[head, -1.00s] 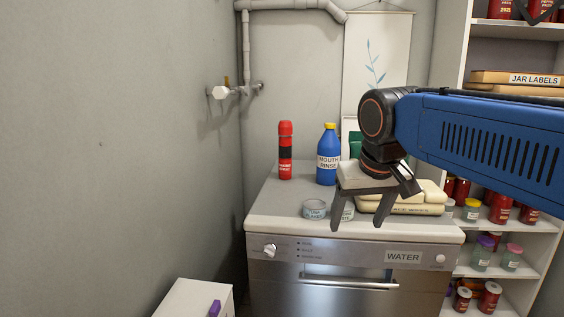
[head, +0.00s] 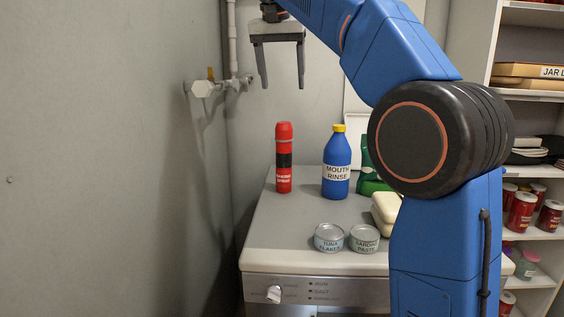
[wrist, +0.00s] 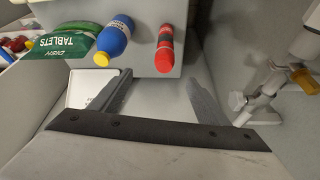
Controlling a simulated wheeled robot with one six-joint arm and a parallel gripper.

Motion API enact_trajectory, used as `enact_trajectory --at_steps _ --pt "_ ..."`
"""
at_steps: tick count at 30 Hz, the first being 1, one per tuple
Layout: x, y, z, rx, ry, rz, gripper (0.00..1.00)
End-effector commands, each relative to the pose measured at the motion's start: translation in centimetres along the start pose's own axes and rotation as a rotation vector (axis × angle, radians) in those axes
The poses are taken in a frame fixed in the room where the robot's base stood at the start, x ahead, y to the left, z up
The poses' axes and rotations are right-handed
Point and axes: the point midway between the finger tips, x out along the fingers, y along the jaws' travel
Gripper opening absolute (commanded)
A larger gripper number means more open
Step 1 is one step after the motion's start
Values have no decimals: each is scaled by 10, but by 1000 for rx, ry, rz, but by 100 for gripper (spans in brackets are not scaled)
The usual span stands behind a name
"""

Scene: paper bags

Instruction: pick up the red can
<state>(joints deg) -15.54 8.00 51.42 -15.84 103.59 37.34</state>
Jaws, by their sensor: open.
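The red can (head: 284,158) is a tall red spray can with a black band, standing upright at the back left of the white dishwasher top (head: 290,222). It also shows in the wrist view (wrist: 165,50), beyond and between my gripper's fingers. My gripper (head: 282,86) is open and empty, fingers pointing down, in the air above the can. The fingertips also show in the wrist view (wrist: 160,78). No contact with the can is visible.
The wall and a pipe valve (head: 205,88) are at left.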

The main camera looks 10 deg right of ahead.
Motion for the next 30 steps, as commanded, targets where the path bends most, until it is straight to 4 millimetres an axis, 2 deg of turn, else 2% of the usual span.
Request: enact_trajectory --at_steps 4,8,24,30 --pt "-3 -8 -6 21 2 4 69" --pt "7 -9 -6 24 1 7 69" --pt "98 -8 -6 24 1 5 69" --pt "116 -8 -6 24 1 5 69"
